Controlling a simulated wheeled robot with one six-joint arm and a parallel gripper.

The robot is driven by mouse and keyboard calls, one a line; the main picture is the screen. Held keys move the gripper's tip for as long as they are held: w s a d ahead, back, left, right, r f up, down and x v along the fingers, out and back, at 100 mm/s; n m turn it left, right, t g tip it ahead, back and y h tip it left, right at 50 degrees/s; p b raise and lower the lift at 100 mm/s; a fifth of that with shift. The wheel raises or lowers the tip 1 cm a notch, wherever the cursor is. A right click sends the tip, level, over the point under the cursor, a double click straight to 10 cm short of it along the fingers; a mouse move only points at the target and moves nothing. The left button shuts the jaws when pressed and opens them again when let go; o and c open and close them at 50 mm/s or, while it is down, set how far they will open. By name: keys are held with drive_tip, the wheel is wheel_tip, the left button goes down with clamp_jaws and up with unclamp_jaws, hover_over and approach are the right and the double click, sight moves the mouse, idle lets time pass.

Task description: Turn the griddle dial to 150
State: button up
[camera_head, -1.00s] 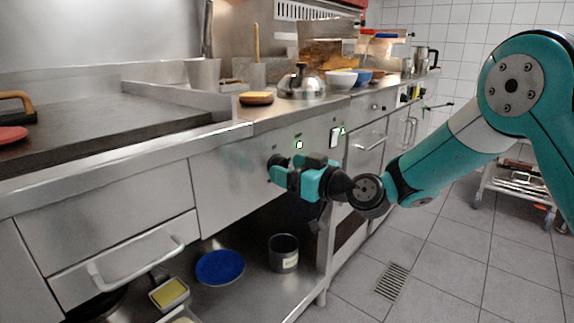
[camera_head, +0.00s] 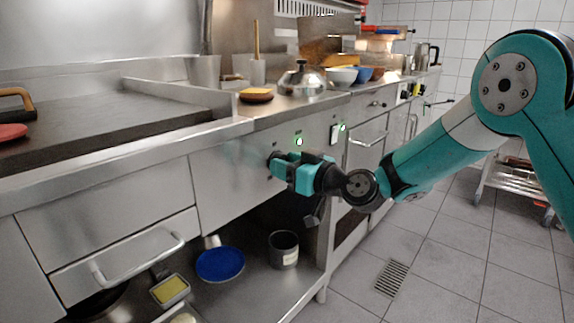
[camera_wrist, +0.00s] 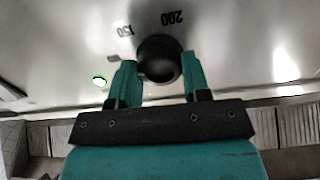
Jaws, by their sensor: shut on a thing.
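The griddle dial is a round black knob (camera_wrist: 160,60) on the steel front panel, with 150 and 200 printed beside it, upside down in the wrist view. My teal gripper (camera_wrist: 160,67) has one finger on each side of the knob and is shut on it. In the head view my gripper (camera_head: 282,167) reaches the panel below the green light, and the dial is mostly hidden behind the fingers. The griddle (camera_head: 100,128) is the flat dark plate at the left. I cannot make out the dial's pointer mark.
A lit green indicator (camera_head: 299,142) and a white switch (camera_head: 334,134) sit on the panel near my gripper. An open shelf below holds a blue plate (camera_head: 220,264) and a dark pot (camera_head: 284,250).

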drive_tip(key=shift+m+p, duration=1.35)
drive_tip(key=shift+m, duration=3.25)
drive_tip(key=o, duration=0.9)
drive_tip(key=shift+d, duration=0.1)
drive_tip(key=b+v, duration=0.4)
drive_tip(key=v, duration=1.3)
drive_tip(key=shift+s+d, duration=0.15)
